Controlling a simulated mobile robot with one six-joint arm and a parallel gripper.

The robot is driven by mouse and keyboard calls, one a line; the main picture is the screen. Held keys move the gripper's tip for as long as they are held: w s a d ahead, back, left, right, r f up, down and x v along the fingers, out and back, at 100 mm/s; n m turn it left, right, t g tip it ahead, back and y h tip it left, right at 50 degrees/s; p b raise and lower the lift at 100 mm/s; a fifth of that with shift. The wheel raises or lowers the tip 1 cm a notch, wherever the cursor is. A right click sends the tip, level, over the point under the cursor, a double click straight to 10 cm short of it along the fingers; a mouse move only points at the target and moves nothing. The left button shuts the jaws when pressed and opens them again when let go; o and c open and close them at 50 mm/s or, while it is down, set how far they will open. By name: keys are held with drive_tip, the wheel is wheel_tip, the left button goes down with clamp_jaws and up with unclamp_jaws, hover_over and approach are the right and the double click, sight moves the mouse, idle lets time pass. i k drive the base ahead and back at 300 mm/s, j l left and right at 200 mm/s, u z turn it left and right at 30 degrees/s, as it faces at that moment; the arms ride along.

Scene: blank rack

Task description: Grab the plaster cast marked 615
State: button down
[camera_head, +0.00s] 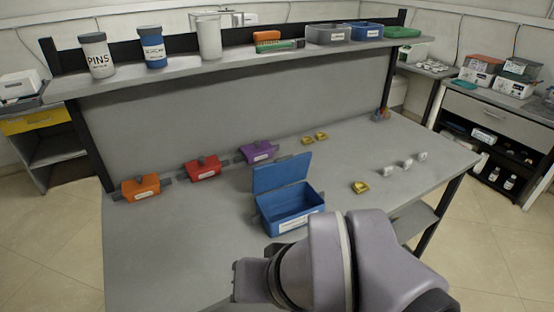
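Three small white pieces, which look like plaster casts, stand apart in a slanting row on the right of the bench.
An open blue box (290,212) stands mid-bench, just beyond my arm. Yellow pieces (360,187) lie between it and the casts, with others (307,141) behind. Orange (140,188), red (203,168) and purple (257,151) holders line the back. A shelf (220,63) overhangs the rear.

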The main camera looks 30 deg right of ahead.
sight(359, 187)
drive_tip(key=z, duration=1.35)
drive_tip(key=i+l+u, duration=0.4)
drive_tip(key=l+u, duration=0.2)
drive_tip(key=l, duration=0.2)
drive_tip(key=i+l+u, duration=0.1)
drive_tip(key=l+u, duration=0.15)
drive_tip(key=l, duration=0.2)
drive_tip(key=i+l+u, duration=0.1)
drive_tip(key=l+u, duration=0.2)
drive_tip(key=l, duration=0.2)
drive_tip(key=l+u, duration=0.3)
drive_tip(key=l, duration=0.2)
